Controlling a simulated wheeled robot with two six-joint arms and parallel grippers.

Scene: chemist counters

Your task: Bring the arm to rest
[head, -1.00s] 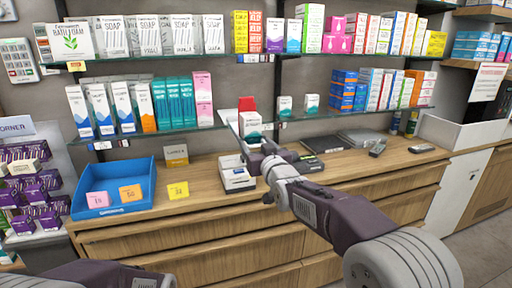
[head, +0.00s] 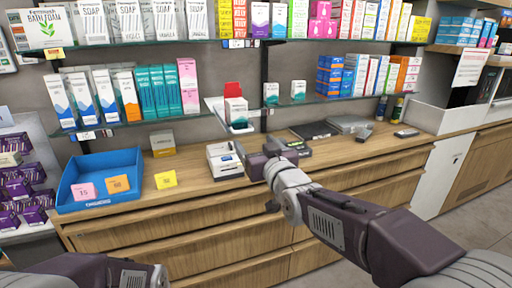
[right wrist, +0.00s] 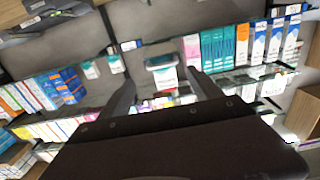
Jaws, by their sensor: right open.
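My right gripper (head: 262,155) is open and empty in the head view, in front of the shelves and over the wooden counter (head: 330,172). In the right wrist view its two dark fingers (right wrist: 163,92) stand apart with nothing between them; the picture is upside down. The box also shows in the right wrist view (right wrist: 163,76), beyond the fingers. Part of my left arm shows at the bottom left; its gripper is out of view.
On the counter are a blue tray (head: 133,171) with price cards, a yellow card (head: 166,180), a white card terminal (head: 224,160) and a dark flat device (head: 314,130). Shelves of boxes line the wall. Open floor (head: 455,235) lies at the right.

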